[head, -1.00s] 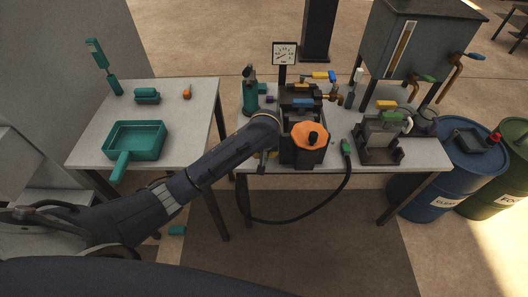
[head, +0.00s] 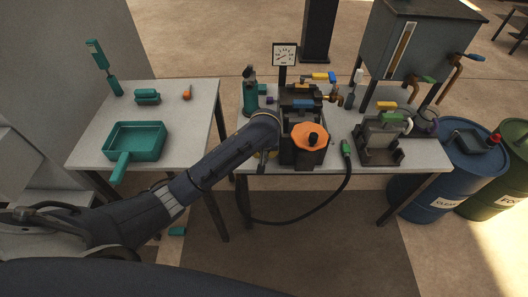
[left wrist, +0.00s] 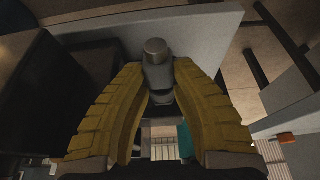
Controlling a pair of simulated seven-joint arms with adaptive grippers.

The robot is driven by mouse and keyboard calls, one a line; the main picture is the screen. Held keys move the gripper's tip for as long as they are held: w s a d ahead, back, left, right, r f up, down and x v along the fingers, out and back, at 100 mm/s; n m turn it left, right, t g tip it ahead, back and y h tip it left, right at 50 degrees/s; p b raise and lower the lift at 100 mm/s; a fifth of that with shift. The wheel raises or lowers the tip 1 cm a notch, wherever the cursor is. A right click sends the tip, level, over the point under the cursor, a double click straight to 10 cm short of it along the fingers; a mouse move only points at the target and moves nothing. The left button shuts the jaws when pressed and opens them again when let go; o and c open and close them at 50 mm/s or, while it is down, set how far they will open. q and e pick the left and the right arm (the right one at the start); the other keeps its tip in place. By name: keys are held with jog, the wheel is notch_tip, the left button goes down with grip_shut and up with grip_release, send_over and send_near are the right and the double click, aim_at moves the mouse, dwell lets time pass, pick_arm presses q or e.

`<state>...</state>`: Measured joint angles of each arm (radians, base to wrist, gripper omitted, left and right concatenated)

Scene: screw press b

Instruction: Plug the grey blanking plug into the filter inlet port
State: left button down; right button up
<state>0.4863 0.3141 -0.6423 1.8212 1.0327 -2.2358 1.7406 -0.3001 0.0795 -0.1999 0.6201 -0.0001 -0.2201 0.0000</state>
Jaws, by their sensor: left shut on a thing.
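The grey blanking plug (left wrist: 157,62) shows in the left wrist view as a pale cylinder with a rounded cap, held between the two yellow fingers of my left gripper (left wrist: 160,82). In the head view my left gripper (head: 267,157) is low beside the left side of the black unit with the orange lid (head: 309,137), and the plug cannot be made out there. I cannot pick out the filter inlet port in either view. My right gripper is not in view.
A black hose with a green end (head: 347,149) loops below the table's front edge. A gauge (head: 285,54), a teal bottle (head: 250,92) and a grey fixture (head: 382,140) stand nearby. A teal pan (head: 135,141) sits on the left table.

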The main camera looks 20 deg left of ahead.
pick_arm(q)
jog(key=c, duration=1.2)
grip_release()
jog(key=shift+o, duration=0.2)
jog(key=shift+v, duration=4.4)
jog(key=shift+s+r, duration=0.15)
jog(key=shift+r, duration=0.25)
jog(key=shift+v, duration=1.1)
jog(key=shift+s+d, duration=0.1)
jog(key=shift+d, duration=0.05)
